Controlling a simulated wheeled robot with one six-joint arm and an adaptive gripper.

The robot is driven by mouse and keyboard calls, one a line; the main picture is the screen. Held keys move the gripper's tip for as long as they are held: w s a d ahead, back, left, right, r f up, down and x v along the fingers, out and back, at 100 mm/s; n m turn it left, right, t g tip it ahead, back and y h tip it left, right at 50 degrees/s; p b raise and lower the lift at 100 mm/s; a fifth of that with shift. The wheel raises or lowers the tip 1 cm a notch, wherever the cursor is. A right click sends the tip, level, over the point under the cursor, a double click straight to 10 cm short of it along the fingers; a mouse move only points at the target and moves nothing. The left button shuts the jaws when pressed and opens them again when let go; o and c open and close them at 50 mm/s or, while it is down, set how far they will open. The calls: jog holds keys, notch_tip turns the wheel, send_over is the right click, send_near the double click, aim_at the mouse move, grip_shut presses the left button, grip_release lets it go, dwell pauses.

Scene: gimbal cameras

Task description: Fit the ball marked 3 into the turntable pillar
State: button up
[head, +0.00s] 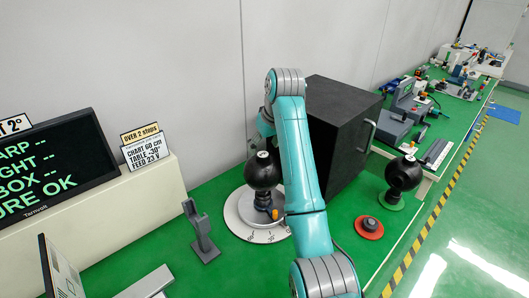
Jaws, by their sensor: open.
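A black ball (262,175) with a small pale mark on top sits over the white turntable disc (235,213). A second black ball (404,174), also with a pale mark on top, stands on a green round base (391,203) to the right. Neither mark is legible as a number. My gripper (259,146) is just above the turntable ball, open and largely hidden by my teal arm. I cannot tell whether it touches the ball.
A large black box (335,130) stands behind my arm. A red disc with a black knob (369,227) lies in front of the second ball. A grey stand (201,232) is left of the turntable. A dark monitor (60,165) and sign (146,147) stand farther left.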

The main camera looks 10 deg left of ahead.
notch_tip(320, 180, up, 7)
dwell(0.3)
